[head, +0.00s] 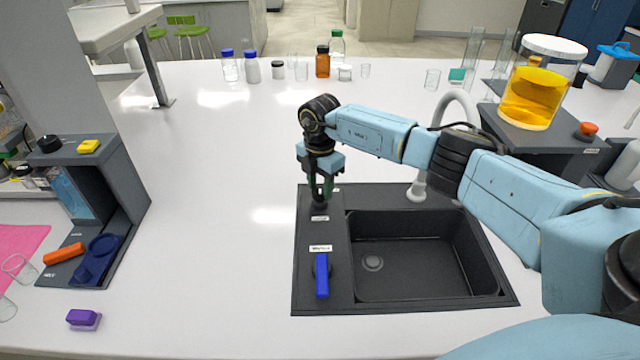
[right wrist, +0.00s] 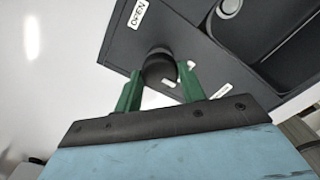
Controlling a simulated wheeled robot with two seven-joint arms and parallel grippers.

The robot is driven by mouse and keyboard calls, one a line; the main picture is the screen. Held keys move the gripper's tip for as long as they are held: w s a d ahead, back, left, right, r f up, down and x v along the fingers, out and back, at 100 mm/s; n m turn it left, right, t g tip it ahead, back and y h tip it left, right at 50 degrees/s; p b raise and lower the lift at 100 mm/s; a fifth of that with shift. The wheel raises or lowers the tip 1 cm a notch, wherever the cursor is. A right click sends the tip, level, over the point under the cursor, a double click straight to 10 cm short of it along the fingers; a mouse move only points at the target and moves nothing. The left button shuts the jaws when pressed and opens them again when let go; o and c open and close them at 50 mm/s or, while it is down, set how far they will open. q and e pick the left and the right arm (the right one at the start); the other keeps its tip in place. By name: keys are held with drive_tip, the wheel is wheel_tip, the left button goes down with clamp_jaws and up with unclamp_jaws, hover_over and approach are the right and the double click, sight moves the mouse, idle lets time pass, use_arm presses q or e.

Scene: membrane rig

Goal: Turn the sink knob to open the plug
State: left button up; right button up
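The sink knob (right wrist: 160,68) is a round black knob at the far left corner of the dark sink's rim. In the head view the knob (head: 318,203) shows small beneath my right gripper (head: 320,190). In the right wrist view my right gripper (right wrist: 160,80) has its green fingers on both sides of the knob, seemingly touching it. A white label (right wrist: 137,15), apparently reading OPEN upside down, lies beside it. The sink basin (head: 430,285) is empty, with a round drain (head: 372,263) in its floor. My left gripper is not in view.
A white faucet (head: 419,185) rises behind the basin, near my right arm. A jar of yellow liquid (head: 540,90) stands at the right.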

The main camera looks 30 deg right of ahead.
drive_tip(key=shift+c, duration=0.9)
drive_tip(key=shift+n, duration=0.4)
drive_tip(key=n, duration=0.4)
drive_tip(key=shift+n, duration=0.3)
drive_tip(key=n+b, duration=0.1)
drive_tip(key=n, duration=0.5)
drive_tip(key=shift+b, duration=0.3)
drive_tip(key=n+b, duration=0.1)
drive_tip(key=n, duration=0.5)
drive_tip(key=shift+n, duration=0.4)
drive_tip(key=n+b, duration=0.1)
drive_tip(key=n, duration=0.4)
drive_tip(key=shift+n+b, duration=0.3)
drive_tip(key=shift+b, duration=0.05)
drive_tip(key=shift+r, duration=0.1)
